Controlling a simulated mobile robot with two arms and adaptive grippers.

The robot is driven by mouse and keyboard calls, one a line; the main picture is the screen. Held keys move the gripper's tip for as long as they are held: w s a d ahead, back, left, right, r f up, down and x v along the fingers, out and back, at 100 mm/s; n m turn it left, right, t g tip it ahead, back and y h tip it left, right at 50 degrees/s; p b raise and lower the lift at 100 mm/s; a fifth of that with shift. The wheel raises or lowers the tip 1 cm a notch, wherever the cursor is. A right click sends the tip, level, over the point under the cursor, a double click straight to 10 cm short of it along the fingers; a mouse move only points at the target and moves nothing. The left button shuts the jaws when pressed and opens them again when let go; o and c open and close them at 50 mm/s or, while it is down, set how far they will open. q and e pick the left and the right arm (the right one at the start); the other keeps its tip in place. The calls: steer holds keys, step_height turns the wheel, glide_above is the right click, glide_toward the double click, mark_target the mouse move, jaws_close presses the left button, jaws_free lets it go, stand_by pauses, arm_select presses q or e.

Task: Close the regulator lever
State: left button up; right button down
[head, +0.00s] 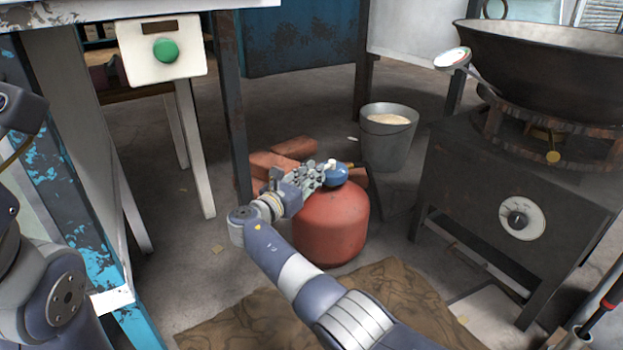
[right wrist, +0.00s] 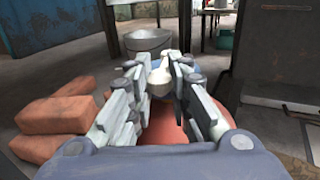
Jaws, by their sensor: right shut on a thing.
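A red gas cylinder (head: 330,226) stands on the floor in the middle of the head view. A blue regulator (head: 335,176) with a small white lever (head: 331,163) sits on its top. My right gripper (head: 326,170) reaches the regulator from the left. In the right wrist view its two fingers (right wrist: 162,80) stand on either side of the pale lever (right wrist: 160,78), shut on it. The red cylinder top (right wrist: 165,132) shows below, between the fingers. The regulator's lower part is partly hidden by the fingers. My left arm shows at the left edge, but its gripper is out of view.
A black stove (head: 510,190) with a large wok (head: 550,65) stands to the right. A grey bucket (head: 387,148) stands behind the cylinder. Red bricks (head: 277,160) lie behind and left of it. A brown cloth (head: 250,325) covers the floor in front. A table leg (head: 231,110) rises at the left.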

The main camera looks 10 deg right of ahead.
steer(key=shift+f, duration=0.1)
steer(key=c, duration=1.4)
jaws_free()
steer(key=shift+c, duration=0.2)
step_height(320, 180, up, 10)
steer(key=shift+r, duration=0.1)
